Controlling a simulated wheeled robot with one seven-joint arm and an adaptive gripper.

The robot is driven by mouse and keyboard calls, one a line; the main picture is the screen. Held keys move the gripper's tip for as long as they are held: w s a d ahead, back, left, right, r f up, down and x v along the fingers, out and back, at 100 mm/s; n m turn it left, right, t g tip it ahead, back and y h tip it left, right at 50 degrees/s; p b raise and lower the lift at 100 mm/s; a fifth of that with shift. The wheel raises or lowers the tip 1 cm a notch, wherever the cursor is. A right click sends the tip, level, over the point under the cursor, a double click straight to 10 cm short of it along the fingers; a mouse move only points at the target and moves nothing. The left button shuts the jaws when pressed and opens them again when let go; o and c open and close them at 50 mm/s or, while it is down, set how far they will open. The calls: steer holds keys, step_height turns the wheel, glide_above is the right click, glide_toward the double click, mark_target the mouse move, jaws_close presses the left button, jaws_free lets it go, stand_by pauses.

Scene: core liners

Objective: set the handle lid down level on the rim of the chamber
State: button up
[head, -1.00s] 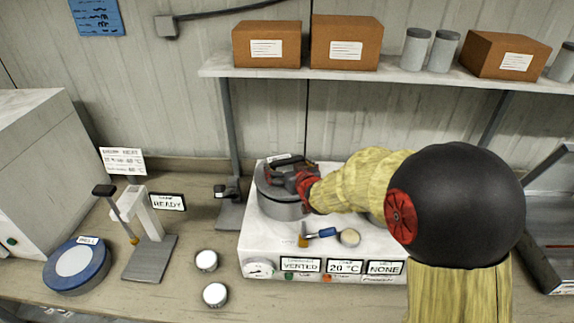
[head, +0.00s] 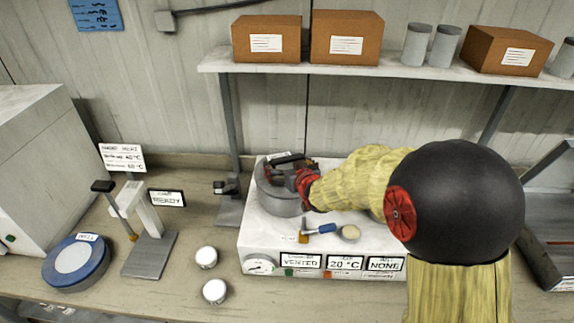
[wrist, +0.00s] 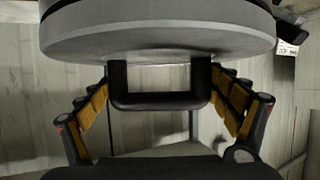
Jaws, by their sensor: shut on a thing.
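The handle lid (wrist: 155,38) is a thick grey disc with a black U-shaped handle (wrist: 158,101), large in the wrist view. My gripper (wrist: 160,92) is shut on this handle, with its yellow-padded fingers on either side. In the head view my gripper (head: 298,180) is over the round grey chamber (head: 279,206), which stands at the left end of the white unit. My gripper and arm hide much of the lid and rim there. I cannot tell whether the lid touches the rim or sits just above it.
A blue-handled tool (head: 320,229) lies on the white unit (head: 262,240) before the chamber. Two small white-topped jars (head: 206,257) stand to the left. A press stand (head: 150,250) and a blue round container (head: 77,262) are further left. A shelf (head: 380,72) with boxes hangs above.

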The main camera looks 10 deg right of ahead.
steer(key=o, duration=1.7)
steer(key=shift+r, duration=0.15)
steer(key=shift+c, duration=0.2)
steer(key=shift+o, duration=0.4)
